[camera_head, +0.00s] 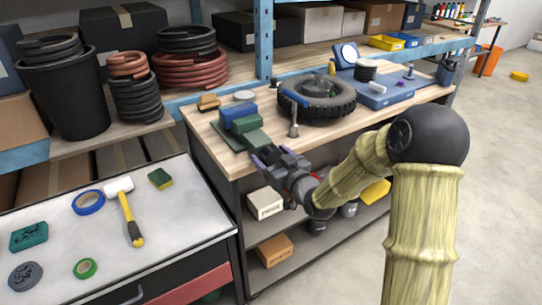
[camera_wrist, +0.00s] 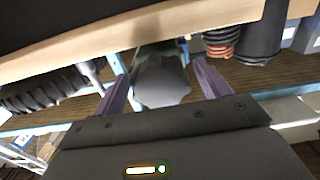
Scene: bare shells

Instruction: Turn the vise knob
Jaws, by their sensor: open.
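The vise (camera_head: 241,118) has a blue upper part and a green base and sits at the front left of the wooden workbench. In the wrist view, the grey lobed knob (camera_wrist: 162,84) is between my two purple fingers, with a visible gap on each side. My gripper (camera_head: 263,156) is open, at the bench's front edge beside the vise's near end. It also shows in the wrist view (camera_wrist: 157,66). In the head view the knob is hidden or too small to tell apart from my fingers. The frames do not show clear contact.
A tire (camera_head: 330,105) lies on the bench right of the vise, with a grey tool (camera_head: 293,128) standing between them. The wooden bench edge (camera_wrist: 130,40) runs close to my gripper. A lower cart (camera_head: 160,240) with a hammer and tape rolls stands at the left.

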